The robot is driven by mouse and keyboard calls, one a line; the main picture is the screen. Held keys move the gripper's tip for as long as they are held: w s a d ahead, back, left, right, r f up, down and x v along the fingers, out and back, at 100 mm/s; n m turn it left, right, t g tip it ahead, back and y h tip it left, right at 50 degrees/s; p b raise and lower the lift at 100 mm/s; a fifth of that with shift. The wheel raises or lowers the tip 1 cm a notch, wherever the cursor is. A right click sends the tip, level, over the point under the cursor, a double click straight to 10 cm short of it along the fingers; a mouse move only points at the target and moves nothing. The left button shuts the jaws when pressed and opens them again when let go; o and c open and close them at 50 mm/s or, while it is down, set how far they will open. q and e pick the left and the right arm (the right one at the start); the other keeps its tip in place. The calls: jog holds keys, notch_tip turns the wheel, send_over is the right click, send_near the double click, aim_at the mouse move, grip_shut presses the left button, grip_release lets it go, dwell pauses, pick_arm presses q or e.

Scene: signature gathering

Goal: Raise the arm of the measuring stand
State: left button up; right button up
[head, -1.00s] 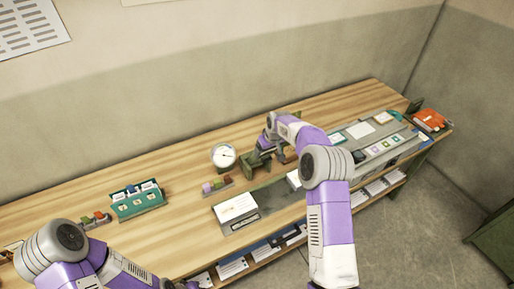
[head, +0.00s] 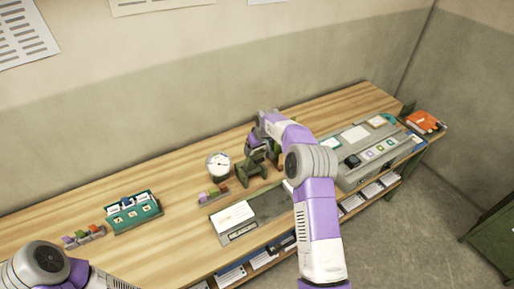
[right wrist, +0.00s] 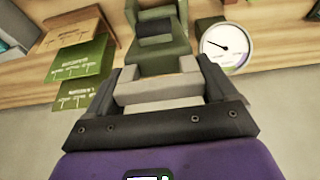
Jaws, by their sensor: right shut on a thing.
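The measuring stand (head: 250,173) is dark green and stands on the wooden bench, just right of a round white dial gauge (head: 218,164). Its arm (head: 256,151) is tilted up from the base. My right gripper (head: 258,138) is at the upper end of this arm, and my own wrist hides part of it. In the right wrist view the fingers (right wrist: 158,84) are shut on the arm's light crosspiece, with the green stand (right wrist: 160,55) beyond and the dial (right wrist: 228,46) to the right. My left gripper is out of view; only its arm shows at lower left.
Small coloured blocks (head: 213,195) lie in front of the dial. A teal card holder (head: 136,210) stands to the left. A white paper stack on a grey tray (head: 243,234) is near the front edge. A grey panel (head: 347,179) fills the right side.

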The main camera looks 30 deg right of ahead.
jog(key=o, duration=1.2)
jog(key=shift+w, duration=0.1)
jog(key=shift+o, duration=0.5)
jog(key=shift+f, duration=0.1)
jog(key=v, duration=0.7)
jog(key=shift+r+b, duration=0.25)
jog(key=shift+b, duration=0.1)
